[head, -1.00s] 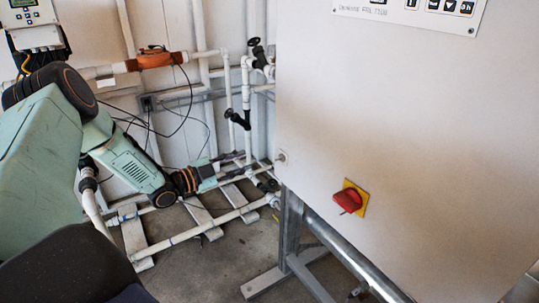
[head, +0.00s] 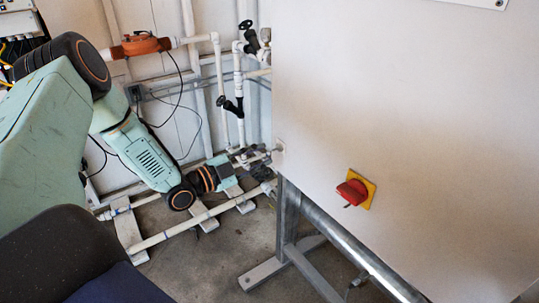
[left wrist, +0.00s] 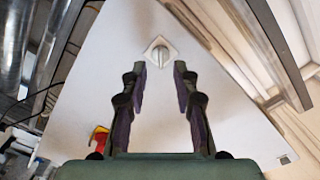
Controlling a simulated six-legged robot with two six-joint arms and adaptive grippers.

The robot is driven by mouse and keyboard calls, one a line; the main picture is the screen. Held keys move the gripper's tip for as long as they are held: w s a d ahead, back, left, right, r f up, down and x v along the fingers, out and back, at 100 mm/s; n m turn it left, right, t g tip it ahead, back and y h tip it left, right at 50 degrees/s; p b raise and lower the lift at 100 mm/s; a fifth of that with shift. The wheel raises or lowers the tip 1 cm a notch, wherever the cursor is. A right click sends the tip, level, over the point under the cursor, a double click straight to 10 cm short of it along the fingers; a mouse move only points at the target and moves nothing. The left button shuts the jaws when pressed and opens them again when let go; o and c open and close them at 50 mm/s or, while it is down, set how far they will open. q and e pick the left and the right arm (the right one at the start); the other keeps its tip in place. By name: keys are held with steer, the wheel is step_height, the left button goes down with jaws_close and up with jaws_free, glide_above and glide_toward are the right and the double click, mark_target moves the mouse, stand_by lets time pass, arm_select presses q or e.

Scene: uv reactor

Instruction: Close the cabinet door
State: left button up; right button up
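The white cabinet front (head: 400,110) fills the right of the head view and carries a red rotary switch on a yellow plate (head: 355,190). I cannot tell how far its door stands open. A small latch (head: 278,147) shows at the left edge. My left gripper (head: 250,157) is beside this edge, partly lost among the pipes. In the left wrist view its two dark fingers (left wrist: 160,72) are apart and empty, facing the white panel (left wrist: 110,80). A silver latch on a diamond plate (left wrist: 160,52) lies beyond and between the fingertips. My right gripper is not visible.
White pipes with black valves (head: 233,104) stand behind my left gripper. More pipes (head: 190,228) run low over the floor. A grey metal stand (head: 290,230) supports the cabinet. An orange pipe fitting (head: 140,45) is on the wall. Some concrete floor (head: 215,265) is clear.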

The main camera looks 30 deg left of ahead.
mark_target(274, 150)
arm_select(q)
steer(key=shift+x, duration=1.05)
steer(key=shift+b+x, duration=0.4)
steer(key=shift+x, duration=0.4)
steer(key=shift+a, duration=0.1)
steer(key=shift+c, duration=0.7)
steer(key=shift+s+r, duration=0.1)
steer(key=c, duration=0.4)
jaws_close()
